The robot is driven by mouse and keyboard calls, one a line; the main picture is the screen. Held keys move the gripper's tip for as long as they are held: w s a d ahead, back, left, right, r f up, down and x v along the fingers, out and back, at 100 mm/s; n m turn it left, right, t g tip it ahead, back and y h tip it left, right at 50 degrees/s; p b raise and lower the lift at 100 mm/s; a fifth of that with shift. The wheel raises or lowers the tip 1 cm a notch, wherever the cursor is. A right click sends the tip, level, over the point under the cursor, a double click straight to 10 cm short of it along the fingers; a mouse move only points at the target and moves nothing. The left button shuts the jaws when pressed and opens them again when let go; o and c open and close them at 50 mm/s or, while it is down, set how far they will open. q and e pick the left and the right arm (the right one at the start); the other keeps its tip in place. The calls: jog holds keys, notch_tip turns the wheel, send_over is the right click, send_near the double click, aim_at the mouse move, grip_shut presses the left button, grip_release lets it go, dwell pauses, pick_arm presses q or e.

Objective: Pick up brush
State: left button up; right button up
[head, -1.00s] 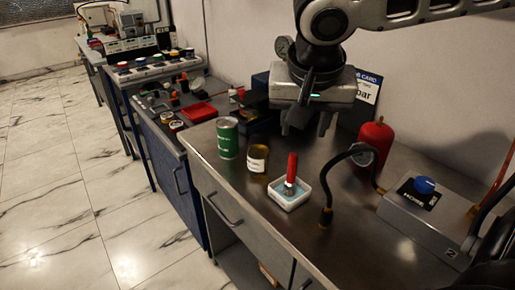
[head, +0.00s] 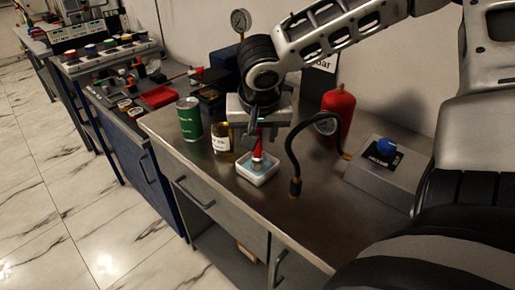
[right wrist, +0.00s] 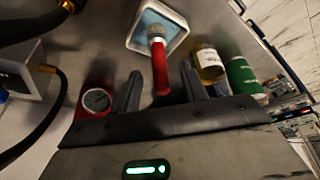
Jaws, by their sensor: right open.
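The brush (head: 258,148) has a red handle and stands tilted in a small white square dish (head: 258,179) with a pale blue inside. In the right wrist view the brush (right wrist: 159,66) has its bristle end in the dish (right wrist: 133,40) and its handle toward me. My right gripper (head: 254,139) is just above and around the upper handle. In the right wrist view its two fingers (right wrist: 161,76) are open, one on each side of the handle, with gaps visible. My left gripper is not in view.
A green can (head: 189,118) and an amber jar (head: 222,138) stand left of the dish. A black hose (head: 292,150) arches to its right, near a red cylinder (head: 341,107) and a grey box with a blue knob (head: 386,147). The bench front is clear.

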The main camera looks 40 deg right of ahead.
jog(key=x, duration=0.2)
jog(key=shift+w+f, duration=0.1)
jog(key=shift+f, duration=0.1)
grip_shut()
jog(key=shift+r, duration=0.1)
notch_tip(320, 180, up, 28)
jog(key=p, duration=0.2)
jog(key=shift+p, duration=0.4)
